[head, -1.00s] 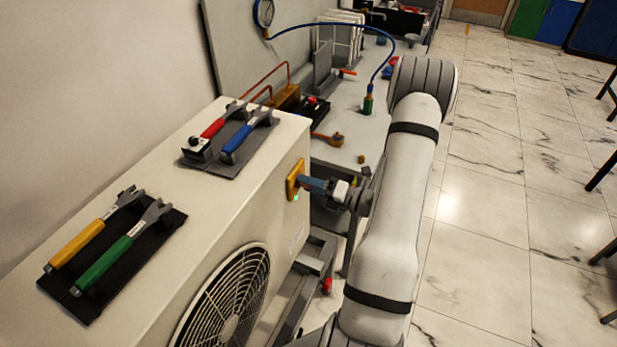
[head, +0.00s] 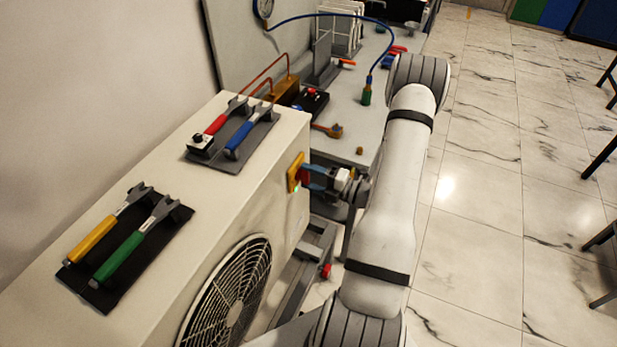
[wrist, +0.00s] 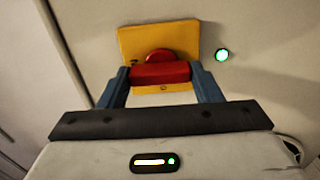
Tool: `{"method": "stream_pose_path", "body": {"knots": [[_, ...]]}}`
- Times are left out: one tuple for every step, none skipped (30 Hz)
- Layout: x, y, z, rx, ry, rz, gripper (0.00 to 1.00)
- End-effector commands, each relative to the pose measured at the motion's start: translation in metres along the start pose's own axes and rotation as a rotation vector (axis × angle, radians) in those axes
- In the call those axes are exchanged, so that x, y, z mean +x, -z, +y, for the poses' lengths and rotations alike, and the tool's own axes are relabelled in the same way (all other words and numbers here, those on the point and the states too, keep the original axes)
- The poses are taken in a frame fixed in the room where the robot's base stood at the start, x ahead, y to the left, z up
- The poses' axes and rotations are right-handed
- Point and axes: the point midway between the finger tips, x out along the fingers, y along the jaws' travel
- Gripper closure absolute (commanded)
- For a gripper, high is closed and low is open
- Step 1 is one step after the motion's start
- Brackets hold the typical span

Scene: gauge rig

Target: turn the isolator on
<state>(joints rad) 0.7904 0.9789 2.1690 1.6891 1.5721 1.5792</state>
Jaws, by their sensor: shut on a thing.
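The isolator is a yellow plate (head: 295,172) with a red handle (head: 306,174) on the end face of the white outdoor unit (head: 262,165). In the wrist view the yellow plate (wrist: 190,40) sits behind the red handle (wrist: 160,73). The handle's bar lies crosswise between the two blue fingers. My gripper (head: 312,176) is shut on the red handle, with a finger at each end of the bar. A green lamp (wrist: 222,55) glows beside the plate.
Tools lie on dark mats on top of the unit, among them a green-handled one (head: 128,252) and a blue-handled one (head: 240,138). A grey bench (head: 345,115) with a blue hose stands behind.

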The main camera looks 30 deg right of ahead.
Motion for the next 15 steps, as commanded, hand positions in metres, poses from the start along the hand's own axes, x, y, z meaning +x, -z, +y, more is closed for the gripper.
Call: {"method": "stream_pose_path", "body": {"knots": [[-0.0009,0.0011,-0.0031,0.008,0.005,-0.001,0.65],[-0.0009,0.0011,-0.0031,0.008,0.005,-0.001,0.65],[-0.0009,0.0011,-0.0032,0.008,0.005,-0.001,0.65],[-0.0009,0.0011,-0.0032,0.008,0.005,-0.001,0.65],[-0.0009,0.0011,-0.0032,0.008,0.005,-0.001,0.65],[-0.0009,0.0011,-0.0032,0.008,0.006,-0.001,0.65],[-0.0009,0.0011,-0.0032,0.007,0.006,-0.001,0.65],[-0.0009,0.0011,-0.0032,0.007,0.006,-0.001,0.65],[-0.0009,0.0011,-0.0033,0.007,0.006,-0.001,0.41],[-0.0009,0.001,-0.0033,0.007,0.006,-0.001,0.39],[-0.0008,0.001,-0.0031,0.007,0.006,-0.001,0.36],[-0.0007,0.0009,-0.0028,0.006,0.005,-0.001,0.33],[-0.0006,0.0008,-0.0026,0.005,0.005,-0.001,0.3],[-0.0006,0.0007,-0.0024,0.005,0.004,-0.001,0.28],[-0.0004,0.0006,-0.0021,0.004,0.004,-0.001,0.25]]}}
